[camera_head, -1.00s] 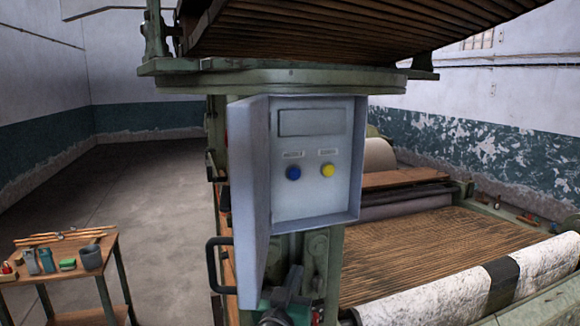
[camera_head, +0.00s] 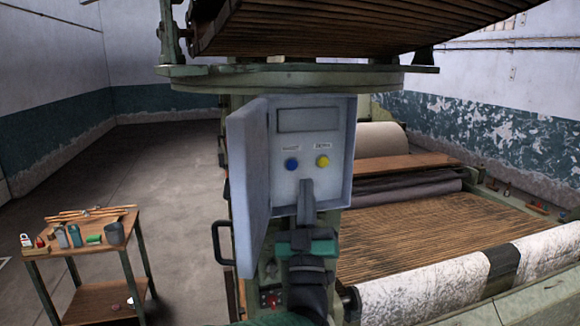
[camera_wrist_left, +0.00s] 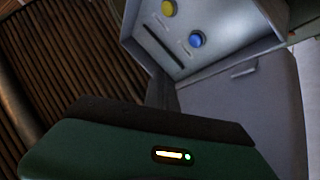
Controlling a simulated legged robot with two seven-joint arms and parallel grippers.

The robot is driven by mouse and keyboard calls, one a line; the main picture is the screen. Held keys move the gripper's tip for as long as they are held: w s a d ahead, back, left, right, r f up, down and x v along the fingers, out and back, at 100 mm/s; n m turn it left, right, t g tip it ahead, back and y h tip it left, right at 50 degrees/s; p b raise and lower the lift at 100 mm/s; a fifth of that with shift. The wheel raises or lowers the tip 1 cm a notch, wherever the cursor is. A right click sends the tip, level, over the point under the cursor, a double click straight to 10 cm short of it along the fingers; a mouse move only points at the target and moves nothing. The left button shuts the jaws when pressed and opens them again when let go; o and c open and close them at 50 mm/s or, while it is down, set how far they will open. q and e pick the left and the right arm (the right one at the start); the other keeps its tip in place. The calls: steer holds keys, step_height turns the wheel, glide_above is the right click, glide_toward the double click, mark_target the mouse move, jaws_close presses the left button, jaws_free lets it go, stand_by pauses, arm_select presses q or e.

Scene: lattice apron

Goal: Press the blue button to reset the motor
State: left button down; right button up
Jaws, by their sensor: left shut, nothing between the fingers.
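The blue button (camera_head: 291,164) is on the panel inside the open control box (camera_head: 346,120), left of a yellow button (camera_head: 322,161). My left gripper (camera_head: 306,186) is shut and empty. Its tips are just below the two buttons, and in this view they overlap the lower part of the box. I cannot tell whether they touch the panel. In the left wrist view the blue button (camera_wrist_left: 197,39) and the yellow button (camera_wrist_left: 169,8) are both uncovered, beyond the dark front edge of my left gripper. My right gripper is not in view.
The box's door (camera_head: 248,185) hangs open to the left. A machine bed with wooden slats (camera_head: 430,230) and a white roll (camera_head: 425,290) lie to the right. A small wooden table (camera_head: 85,240) with tools stands at the left. The floor between is clear.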

mark_target(292, 165)
arm_select(q)
steer(key=w+p, duration=0.1)
steer(key=w, duration=0.1)
steer(key=w+a+p, duration=0.1)
steer(key=w, duration=0.2)
steer(key=w+a+p, duration=0.1)
steer(key=w, duration=0.2)
steer(key=shift+w+a+p, duration=0.15)
steer(key=shift+w+p, duration=0.05)
steer(key=shift+p, duration=0.15)
steer(key=shift+s+r, duration=0.1)
steer(key=shift+s, duration=0.05)
steer(key=shift+d, duration=0.25)
steer(key=shift+d, duration=0.1)
